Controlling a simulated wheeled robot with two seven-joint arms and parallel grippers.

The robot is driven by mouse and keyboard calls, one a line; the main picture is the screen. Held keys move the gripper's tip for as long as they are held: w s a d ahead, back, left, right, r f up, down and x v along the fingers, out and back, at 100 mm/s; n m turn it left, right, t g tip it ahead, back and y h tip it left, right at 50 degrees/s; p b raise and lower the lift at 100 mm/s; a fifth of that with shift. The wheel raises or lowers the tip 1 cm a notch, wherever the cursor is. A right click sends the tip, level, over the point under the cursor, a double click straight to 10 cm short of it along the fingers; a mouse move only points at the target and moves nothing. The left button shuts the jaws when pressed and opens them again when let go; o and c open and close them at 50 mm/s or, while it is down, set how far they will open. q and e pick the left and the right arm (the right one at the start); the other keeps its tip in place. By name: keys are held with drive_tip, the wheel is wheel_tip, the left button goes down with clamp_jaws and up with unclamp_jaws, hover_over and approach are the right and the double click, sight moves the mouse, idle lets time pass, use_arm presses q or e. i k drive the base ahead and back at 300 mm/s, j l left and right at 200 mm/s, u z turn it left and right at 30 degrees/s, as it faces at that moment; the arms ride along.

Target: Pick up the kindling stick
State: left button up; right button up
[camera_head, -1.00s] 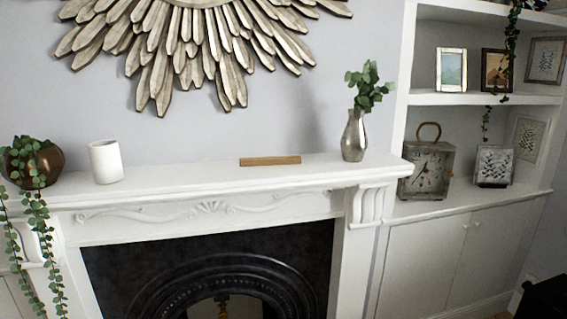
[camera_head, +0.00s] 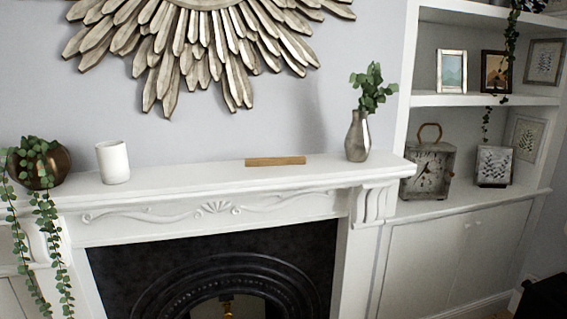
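The kindling stick (camera_head: 275,161) is a short, light-brown wooden bar. It lies flat on the white mantelpiece (camera_head: 215,180), near the back, left of the metal vase and right of the white cup. Nothing covers it. Neither of my grippers shows in the head view.
On the mantel stand a white cup (camera_head: 113,162), a metal vase with leaves (camera_head: 357,137) and a bronze pot with a trailing plant (camera_head: 42,166). A dark fireplace (camera_head: 220,280) is below. Shelves at right hold a clock (camera_head: 427,171) and frames. The mantel around the stick is clear.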

sight(292, 161)
drive_tip(key=i+l, duration=0.95)
drive_tip(key=l+u, duration=0.1)
drive_tip(key=u, duration=0.3)
drive_tip(key=i+l+u, duration=0.1)
drive_tip(key=u, duration=0.3)
drive_tip(key=l+u, duration=0.2)
drive_tip(key=u, duration=0.2)
